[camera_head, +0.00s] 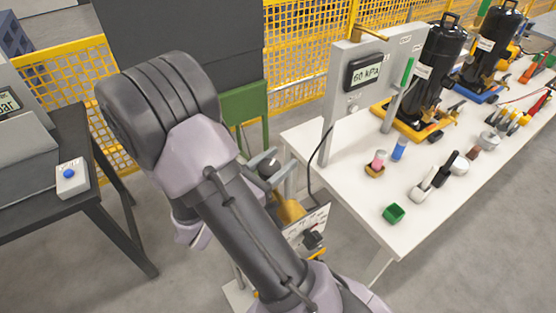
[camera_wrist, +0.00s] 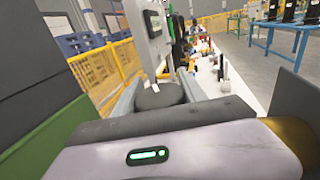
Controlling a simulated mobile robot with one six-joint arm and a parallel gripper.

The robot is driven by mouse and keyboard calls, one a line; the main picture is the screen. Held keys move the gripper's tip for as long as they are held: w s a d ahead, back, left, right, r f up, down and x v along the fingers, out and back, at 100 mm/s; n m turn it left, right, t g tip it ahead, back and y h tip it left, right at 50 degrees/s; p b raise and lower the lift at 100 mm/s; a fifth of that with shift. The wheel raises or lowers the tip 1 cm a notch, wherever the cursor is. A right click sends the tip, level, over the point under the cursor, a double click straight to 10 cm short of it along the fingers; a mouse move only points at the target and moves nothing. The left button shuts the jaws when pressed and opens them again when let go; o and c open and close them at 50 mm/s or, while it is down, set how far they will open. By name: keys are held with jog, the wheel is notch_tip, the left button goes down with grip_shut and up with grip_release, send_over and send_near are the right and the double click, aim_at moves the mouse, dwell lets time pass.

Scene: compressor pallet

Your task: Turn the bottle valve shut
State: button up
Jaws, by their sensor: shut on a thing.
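The bottle valve shows as a dark round knob (camera_head: 268,168) beside my arm in the head view. In the wrist view the dark knob (camera_wrist: 160,96) sits just beyond my gripper's pale body. My gripper (camera_head: 275,170) has its grey fingers on either side of the knob and is shut on it. Below it is a yellow bottle-like body (camera_head: 289,210), partly hidden by my arm. The knob's turning marks, if any, cannot be made out.
A white table (camera_head: 340,190) on the right carries a gauge panel reading 60 kPa (camera_head: 366,72), a green cup (camera_head: 393,214), and black compressors (camera_head: 433,65). A dark table (camera_head: 60,150) stands left. Yellow mesh fence (camera_head: 300,50) runs behind.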

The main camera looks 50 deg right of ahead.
jog(key=shift+s+a+m+g+y+p, duration=0.4)
jog(key=shift+m+g+y+p, duration=1.65)
jog(key=shift+m+g+p, duration=0.7)
jog(key=shift+s+a+m+g+y+p, duration=0.25)
jog(key=shift+s+m+g+y+p, duration=0.3)
jog(key=shift+m+g+y+p, duration=2.15)
jog(key=shift+s+a+m+g+y+p, duration=0.4)
jog(key=shift+m+g+y+p, duration=1.35)
jog(key=shift+g, duration=1.6)
jog(key=shift+s+m+p, duration=0.1)
jog(key=shift+m+p, duration=0.2)
jog(key=shift+p, duration=0.3)
jog(key=o, duration=1.4)
jog(key=shift+c, duration=0.2)
